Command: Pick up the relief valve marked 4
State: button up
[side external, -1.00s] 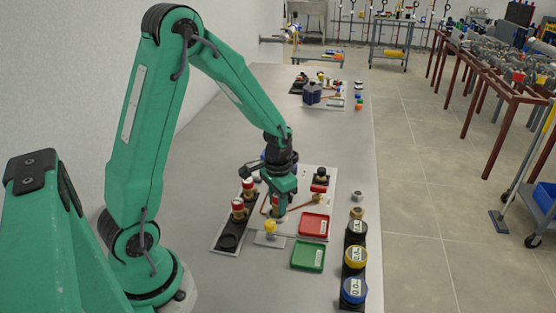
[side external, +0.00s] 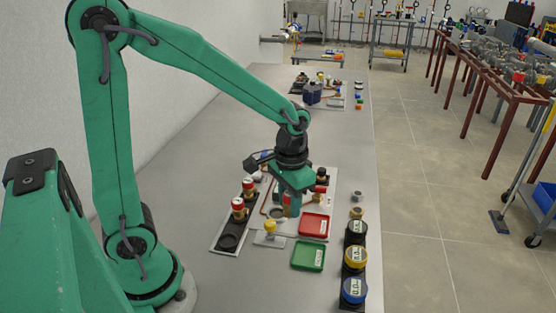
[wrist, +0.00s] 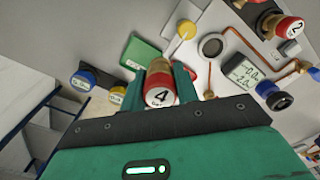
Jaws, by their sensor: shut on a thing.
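The relief valve marked 4 (wrist: 160,92) has a red cap with a white band and a brass body. It sits between the two green fingers of my gripper (wrist: 163,78), which is shut on it. In the side view my gripper (side external: 290,205) holds the valve above the light panel (side external: 258,246), near the red tray. The valve's red part (side external: 287,198) shows between the fingers; its lower end is mostly hidden. A round dark socket (wrist: 211,46) on the panel is empty.
Two red-capped valves (side external: 238,205) stand in a black rack at left. A red tray (side external: 313,225) and a green tray (side external: 308,256) lie at right. A yellow-knobbed valve (side external: 270,227) stands in front. Gauges (side external: 355,257) line the table's right edge.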

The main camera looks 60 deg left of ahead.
jog(key=shift+s+d+r, duration=0.1)
jog(key=shift+d+r, duration=0.15)
jog(key=shift+d, duration=0.1)
dwell(0.5)
